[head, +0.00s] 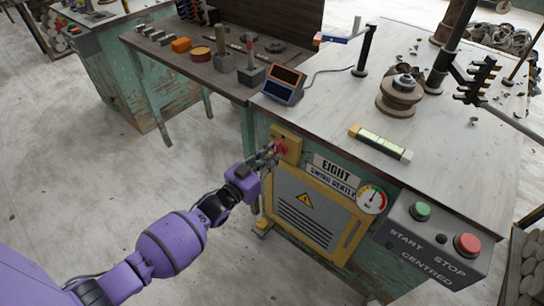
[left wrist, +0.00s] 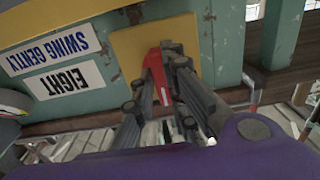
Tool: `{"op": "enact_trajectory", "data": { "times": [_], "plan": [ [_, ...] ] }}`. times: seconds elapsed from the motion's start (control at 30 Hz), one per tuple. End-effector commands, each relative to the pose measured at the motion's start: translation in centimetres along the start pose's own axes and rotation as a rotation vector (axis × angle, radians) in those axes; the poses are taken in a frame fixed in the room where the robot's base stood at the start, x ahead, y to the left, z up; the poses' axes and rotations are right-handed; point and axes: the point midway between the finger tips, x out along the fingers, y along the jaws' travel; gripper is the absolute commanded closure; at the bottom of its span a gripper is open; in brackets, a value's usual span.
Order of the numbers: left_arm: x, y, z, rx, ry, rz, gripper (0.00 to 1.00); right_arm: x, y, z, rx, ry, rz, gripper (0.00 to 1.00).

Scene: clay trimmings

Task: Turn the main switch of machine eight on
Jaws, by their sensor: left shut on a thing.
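Machine eight is the green cabinet with the sign "EIGHT" (head: 336,168) on its front. Its main switch is a red handle (head: 280,148) on a yellow plate (head: 291,142) at the cabinet's upper left. My left gripper (head: 268,154) is at the switch, its fingers closed on the red handle. In the left wrist view the red handle (left wrist: 158,75) sits between the dark fingers (left wrist: 168,92), in front of the yellow plate (left wrist: 132,48). The fingers hide part of the handle. My right gripper is not in view.
A yellow vent panel (head: 312,222) is below the switch. A green start button (head: 422,211) and red stop button (head: 467,244) are at the right. A level (head: 380,143) and a small display (head: 284,84) rest on top. A dark bench (head: 228,65) adjoins at the left; floor there is clear.

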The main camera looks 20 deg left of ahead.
Motion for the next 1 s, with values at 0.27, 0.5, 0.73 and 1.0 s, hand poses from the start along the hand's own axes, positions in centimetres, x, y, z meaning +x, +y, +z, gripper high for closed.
{"op": "enact_trajectory", "data": {
  "times": [0.27,0.5,0.73,1.0],
  "plan": [
    [0.0,0.0,0.0,0.005,0.001,0.001,1.00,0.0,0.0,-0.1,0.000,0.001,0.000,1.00],
    [0.0,0.0,0.0,0.003,0.000,0.001,0.69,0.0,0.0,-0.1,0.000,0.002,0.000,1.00],
    [-0.2,0.0,0.0,0.002,0.000,0.000,0.69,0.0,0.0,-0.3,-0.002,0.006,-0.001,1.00],
    [-4.2,-0.1,0.2,0.002,-0.004,-0.001,0.69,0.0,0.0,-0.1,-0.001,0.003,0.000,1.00]
  ]
}}
